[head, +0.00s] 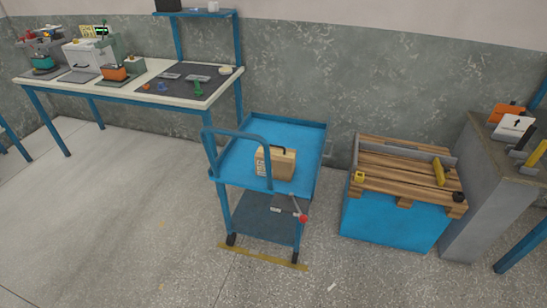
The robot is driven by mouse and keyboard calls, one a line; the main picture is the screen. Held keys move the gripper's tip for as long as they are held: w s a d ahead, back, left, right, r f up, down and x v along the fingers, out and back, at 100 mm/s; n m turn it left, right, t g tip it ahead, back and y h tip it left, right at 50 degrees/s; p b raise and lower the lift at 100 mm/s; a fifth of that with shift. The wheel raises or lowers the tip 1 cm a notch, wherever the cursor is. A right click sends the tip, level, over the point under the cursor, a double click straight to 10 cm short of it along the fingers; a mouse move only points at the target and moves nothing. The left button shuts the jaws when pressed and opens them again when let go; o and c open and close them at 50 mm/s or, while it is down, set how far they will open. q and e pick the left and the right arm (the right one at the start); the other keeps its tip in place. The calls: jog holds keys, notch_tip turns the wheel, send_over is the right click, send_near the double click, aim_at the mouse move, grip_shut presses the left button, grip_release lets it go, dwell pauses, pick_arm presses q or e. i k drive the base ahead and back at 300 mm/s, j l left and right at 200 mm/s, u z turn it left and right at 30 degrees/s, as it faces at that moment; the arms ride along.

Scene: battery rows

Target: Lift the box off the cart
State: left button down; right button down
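A small tan box (281,163) with a dark handle on top sits on the upper tray of a blue cart (302,133). The cart's curved push handle (236,135) rises at its left front and passes in front of the box's left part. The cart's upper tray is otherwise bare. Neither of my grippers is in the head view.
A wooden pallet (400,165) lies on a blue container (390,219) right of the cart. A workbench (125,97) with tools stands at the back left. A grey block (470,200) holds items at the right. The floor in front is largely clear.

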aim_at(283, 158)
jog(key=i+j+z, duration=0.3)
jog(key=i+j, duration=0.2)
jog(key=i+j+z, duration=0.15)
jog(key=j, duration=0.2)
jog(key=i+j+z, duration=0.3)
jog(key=i+j, duration=0.15)
jog(key=j, duration=0.3)
jog(key=i+j+z, duration=0.15)
jog(key=j, duration=0.2)
jog(key=i+j+z, duration=0.15)
jog(key=j, duration=0.25)
jog(key=i+l+z, duration=0.1)
jog(key=i+l, duration=0.1)
jog(key=l, duration=0.3)
jog(key=i+l, duration=0.1)
jog(key=l, duration=0.35)
